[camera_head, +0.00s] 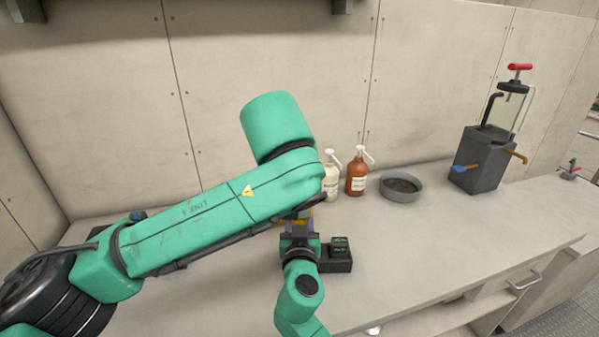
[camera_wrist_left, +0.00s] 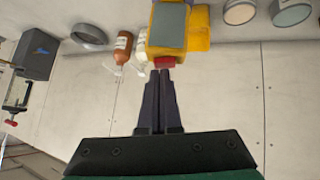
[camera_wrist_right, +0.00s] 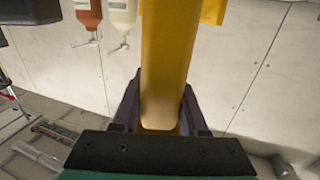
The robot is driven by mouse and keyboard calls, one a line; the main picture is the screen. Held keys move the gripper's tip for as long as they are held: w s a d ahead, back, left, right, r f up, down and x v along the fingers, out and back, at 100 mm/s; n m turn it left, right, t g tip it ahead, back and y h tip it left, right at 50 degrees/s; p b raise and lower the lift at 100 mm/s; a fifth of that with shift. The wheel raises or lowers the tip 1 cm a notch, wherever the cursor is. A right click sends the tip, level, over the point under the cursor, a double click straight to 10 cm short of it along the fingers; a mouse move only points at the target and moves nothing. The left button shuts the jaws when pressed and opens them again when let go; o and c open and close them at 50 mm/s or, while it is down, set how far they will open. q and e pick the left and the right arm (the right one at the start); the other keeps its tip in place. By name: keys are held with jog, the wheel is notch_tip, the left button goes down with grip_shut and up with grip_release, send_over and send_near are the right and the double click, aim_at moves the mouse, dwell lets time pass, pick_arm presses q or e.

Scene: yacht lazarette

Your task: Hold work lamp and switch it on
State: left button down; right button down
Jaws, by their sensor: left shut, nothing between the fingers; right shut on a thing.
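The work lamp is yellow with a grey panel and a red button; it shows at the top of the left wrist view (camera_wrist_left: 198,28). My left gripper (camera_wrist_left: 161,74) is shut and empty, its fingertips at the red button (camera_wrist_left: 165,62); I cannot tell whether they press it. In the right wrist view my right gripper (camera_wrist_right: 160,115) is shut on the lamp's yellow handle (camera_wrist_right: 167,60). In the head view my left arm hides most of the lamp and the left gripper. I cannot see whether the lamp is lit.
On the counter (camera_head: 430,235) stand a white pump bottle (camera_head: 331,181), a brown pump bottle (camera_head: 356,176), a grey bowl (camera_head: 400,188) and a grey pump unit (camera_head: 480,160).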

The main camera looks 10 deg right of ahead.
pick_arm(q)
jog(key=shift+f, duration=0.1)
jog(key=shift+s+d+f, duration=0.3)
jog(key=shift+d+f, duration=0.25)
jog(key=shift+f, duration=0.1)
jog(key=shift+w+a+f, duration=0.1)
jog(key=shift+w+a, duration=0.15)
jog(key=shift+a, duration=0.6)
jog(key=r, duration=0.4)
jog(key=shift+d+r, duration=0.4)
jog(key=s+r, duration=0.7)
jog(key=shift+s+a+r, duration=0.15)
jog(key=shift+a+r, duration=0.15)
jog(key=shift+a, duration=0.15)
